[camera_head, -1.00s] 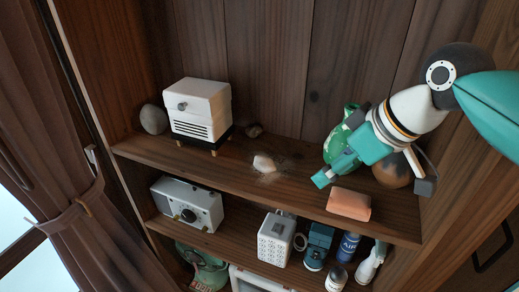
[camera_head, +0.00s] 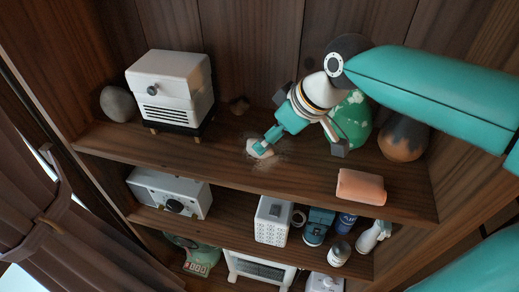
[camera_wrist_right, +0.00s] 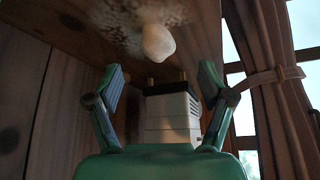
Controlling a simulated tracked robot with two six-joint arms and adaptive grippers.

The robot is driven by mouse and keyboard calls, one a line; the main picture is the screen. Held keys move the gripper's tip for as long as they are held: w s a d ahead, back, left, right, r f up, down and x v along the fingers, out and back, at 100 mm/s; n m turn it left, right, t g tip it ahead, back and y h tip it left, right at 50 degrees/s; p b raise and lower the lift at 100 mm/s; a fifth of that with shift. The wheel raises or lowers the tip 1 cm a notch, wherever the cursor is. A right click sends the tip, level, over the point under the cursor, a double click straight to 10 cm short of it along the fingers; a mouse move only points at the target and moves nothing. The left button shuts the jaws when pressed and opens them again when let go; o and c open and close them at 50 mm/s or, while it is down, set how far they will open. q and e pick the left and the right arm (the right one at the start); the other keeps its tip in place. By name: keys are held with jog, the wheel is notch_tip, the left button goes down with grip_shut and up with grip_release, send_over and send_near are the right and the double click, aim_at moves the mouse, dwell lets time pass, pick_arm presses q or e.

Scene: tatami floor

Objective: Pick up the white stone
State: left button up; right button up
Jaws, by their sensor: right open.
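The white stone (camera_head: 265,152) lies on the upper shelf (camera_head: 215,160), on a speckled patch, partly covered by a teal finger of my right gripper in the head view. In the right wrist view the stone (camera_wrist_right: 158,42) shows whole, beyond the fingertips and above the middle of the picture. My right gripper (camera_wrist_right: 160,82) is open with nothing between its fingers. I cannot tell whether the finger touches the stone. My left gripper is not in view.
A white box-shaped appliance (camera_head: 170,85) and a grey stone (camera_head: 117,103) stand left on the shelf. A green object (camera_head: 352,120), a brown round pot (camera_head: 403,138) and an orange block (camera_head: 361,187) are right. The lower shelf holds several items.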

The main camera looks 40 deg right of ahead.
jog(key=shift+d+p+x, duration=0.1)
jog(key=shift+p+x, duration=0.05)
jog(key=shift+x, duration=1.65)
jog(key=shift+d+p+x, duration=0.15)
jog(key=shift+x, duration=1.6)
jog(key=shift+s+f, duration=0.1)
jog(key=c, duration=1.3)
